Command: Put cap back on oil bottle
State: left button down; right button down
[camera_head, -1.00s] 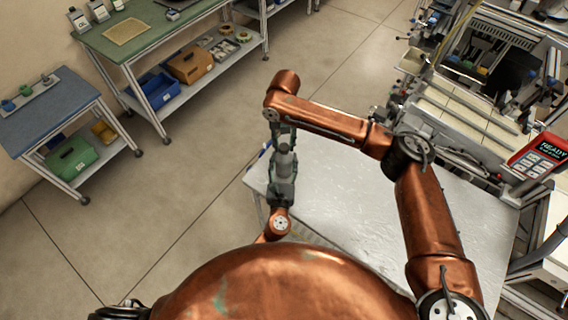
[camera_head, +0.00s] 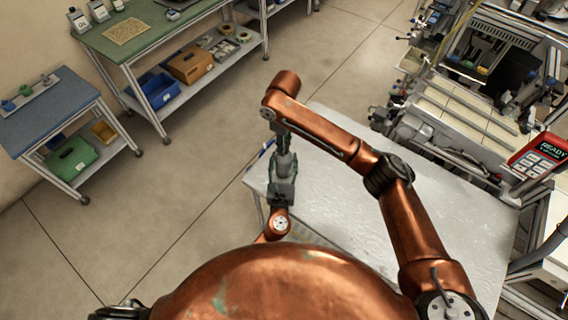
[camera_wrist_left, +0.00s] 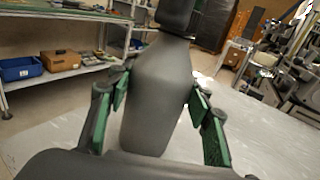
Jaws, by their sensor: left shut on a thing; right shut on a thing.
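The grey oil bottle (camera_head: 284,166) is upright above the near left part of the metal table. My left gripper (camera_head: 282,188) is shut around its body. In the left wrist view the bottle (camera_wrist_left: 158,90) stands between the green-padded fingers (camera_wrist_left: 160,105). A black cap (camera_wrist_left: 178,14) shows at the bottle's neck, cut off by the top edge. My right gripper (camera_head: 283,140) points down over the bottle top and is shut on the cap. The cap is hidden in the head view, and I cannot tell how far it is seated.
The metal table (camera_head: 440,235) is mostly bare to the right. A machine (camera_head: 455,110) with a red keypad (camera_head: 540,155) stands behind it. A green-topped bench (camera_head: 160,35) and a blue-topped cart (camera_head: 45,110) stand at the left, with open floor between.

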jog(key=m, duration=0.6)
jog(key=shift+m, duration=0.4)
jog(key=m, duration=0.7)
jog(key=shift+m, duration=0.4)
jog(key=c, duration=1.5)
grip_release()
jog(key=shift+r, duration=2.25)
jog(key=shift+c, duration=0.4)
